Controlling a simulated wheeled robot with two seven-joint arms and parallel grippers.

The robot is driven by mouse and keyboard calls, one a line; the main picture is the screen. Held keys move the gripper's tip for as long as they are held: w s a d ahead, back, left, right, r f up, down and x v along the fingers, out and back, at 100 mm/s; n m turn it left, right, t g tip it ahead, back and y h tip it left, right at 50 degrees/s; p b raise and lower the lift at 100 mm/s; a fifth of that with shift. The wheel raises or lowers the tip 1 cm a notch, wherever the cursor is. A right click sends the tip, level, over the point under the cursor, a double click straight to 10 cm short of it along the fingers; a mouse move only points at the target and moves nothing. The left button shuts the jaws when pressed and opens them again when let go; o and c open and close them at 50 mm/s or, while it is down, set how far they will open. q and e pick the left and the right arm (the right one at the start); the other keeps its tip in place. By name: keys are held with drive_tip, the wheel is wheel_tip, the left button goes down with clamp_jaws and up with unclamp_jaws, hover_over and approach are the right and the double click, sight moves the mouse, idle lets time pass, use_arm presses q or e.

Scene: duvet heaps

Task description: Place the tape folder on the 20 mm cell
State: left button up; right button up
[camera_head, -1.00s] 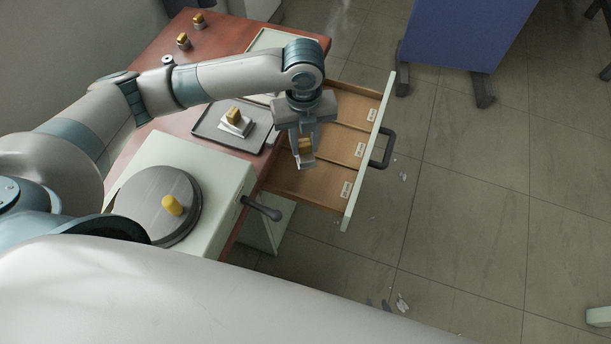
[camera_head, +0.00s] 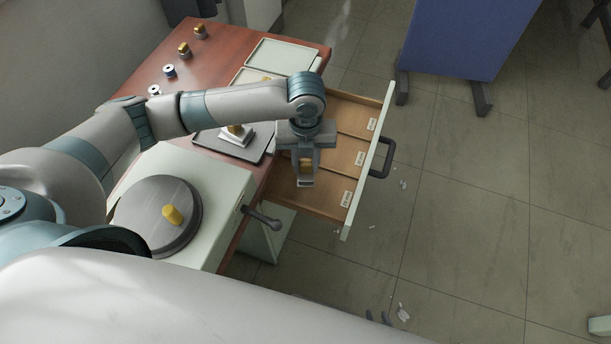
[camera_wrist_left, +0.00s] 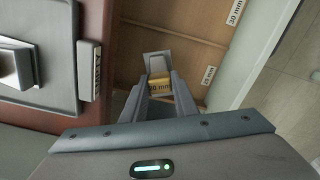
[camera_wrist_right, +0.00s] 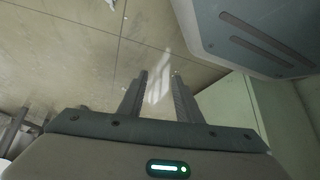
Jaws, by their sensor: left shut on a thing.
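My left gripper (camera_head: 304,182) is shut on the tape folder (camera_head: 307,164), a small yellow-brown block with a grey metal part. In the left wrist view the folder (camera_wrist_left: 160,87) sits between the fingers and bears a partly hidden "mm" mark. The gripper holds it over the open wooden drawer (camera_head: 350,106), which has several cells split by dividers. One cell label (camera_wrist_left: 235,12) reads 30 mm. The label nearest the folder (camera_wrist_left: 208,75) is too small to read surely. I cannot tell whether the folder touches the drawer floor. My right gripper (camera_wrist_right: 160,78) is open and empty above the floor.
A round grey turntable (camera_head: 158,215) with a yellow knob stands nearer. The drawer front with its dark handle (camera_head: 386,158) juts over the floor. A blue panel (camera_head: 465,40) stands beyond.

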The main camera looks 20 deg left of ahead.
sight(305, 175)
use_arm(q)
wheel_tip(305, 175, down, 2)
drive_tip(key=shift+f, duration=0.75)
wheel_tip(305, 175, down, 2)
drive_tip(key=shift+f, duration=0.5)
use_arm(e)
drive_tip(key=shift+s+d+f+g, duration=0.15)
drive_tip(key=shift+s+d+f, duration=0.15)
drive_tip(key=shift+s, duration=0.25)
drive_tip(key=shift+s+d+f+g, duration=0.15)
drive_tip(key=shift+s+d+f, duration=0.1)
drive_tip(key=shift+s, duration=0.25)
use_arm(q)
drive_tip(key=shift+f, duration=0.1)
